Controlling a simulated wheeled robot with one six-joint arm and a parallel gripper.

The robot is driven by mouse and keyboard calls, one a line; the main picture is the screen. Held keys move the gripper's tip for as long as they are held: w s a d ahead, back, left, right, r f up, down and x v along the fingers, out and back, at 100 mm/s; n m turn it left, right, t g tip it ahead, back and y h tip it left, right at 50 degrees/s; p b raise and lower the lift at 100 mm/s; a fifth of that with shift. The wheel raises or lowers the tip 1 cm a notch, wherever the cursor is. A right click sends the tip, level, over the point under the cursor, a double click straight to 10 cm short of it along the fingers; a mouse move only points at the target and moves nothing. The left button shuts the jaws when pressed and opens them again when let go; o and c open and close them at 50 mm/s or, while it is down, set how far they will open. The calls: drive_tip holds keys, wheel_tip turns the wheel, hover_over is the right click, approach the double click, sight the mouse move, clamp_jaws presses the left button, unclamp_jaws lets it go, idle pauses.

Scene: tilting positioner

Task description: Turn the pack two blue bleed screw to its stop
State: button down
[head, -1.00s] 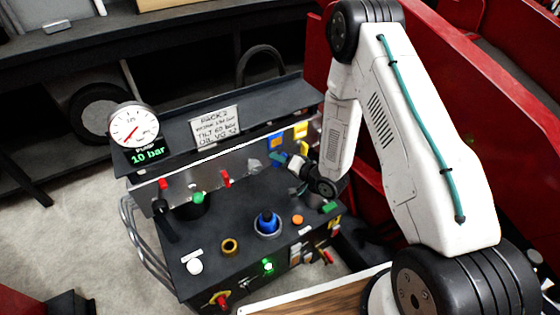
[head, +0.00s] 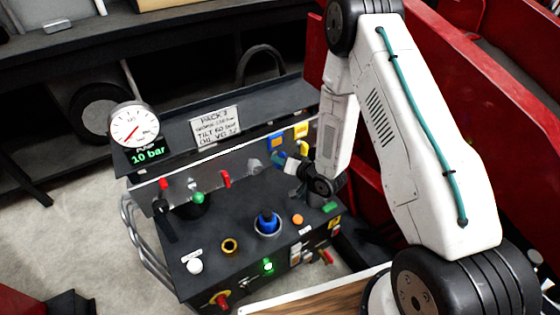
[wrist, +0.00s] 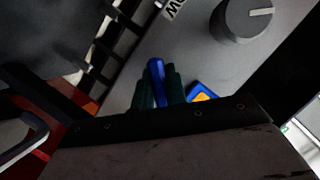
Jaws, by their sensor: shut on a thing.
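The blue bleed screw (wrist: 156,72) shows in the wrist view as a narrow blue bar between two dark green fingers. My gripper (wrist: 158,88) is shut on it, in front of a grey panel. In the head view my gripper (head: 283,161) is at the right part of the pack's upright metal panel (head: 205,180). The screw is mostly hidden there by the gripper. The pack's sign (head: 214,127) reads PACK 2. The round gauge (head: 134,125) stands above a green display (head: 148,154) reading 10 bar.
A blue knob (head: 267,222), a brass ring (head: 230,246) and a white knob (head: 195,266) are on the pack's black deck. Red levers (head: 226,180) stick out of the panel. A red wall (head: 460,60) rises behind my arm. A grey knob (wrist: 246,18) is near the screw.

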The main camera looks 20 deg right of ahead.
drive_tip(key=n+h, duration=0.2)
drive_tip(key=n, duration=0.1)
drive_tip(key=shift+n+h, duration=1)
drive_tip(key=shift+n, duration=0.3)
drive_tip(key=shift+t, duration=0.3)
drive_tip(key=c, duration=1.4)
unclamp_jaws()
drive_tip(key=shift+c, duration=0.2)
drive_tip(key=v, duration=0.7)
drive_tip(key=shift+s+r, duration=0.2)
drive_tip(key=shift+s, duration=0.1)
drive_tip(key=shift+d+f, duration=0.1)
drive_tip(key=shift+d, duration=0.05)
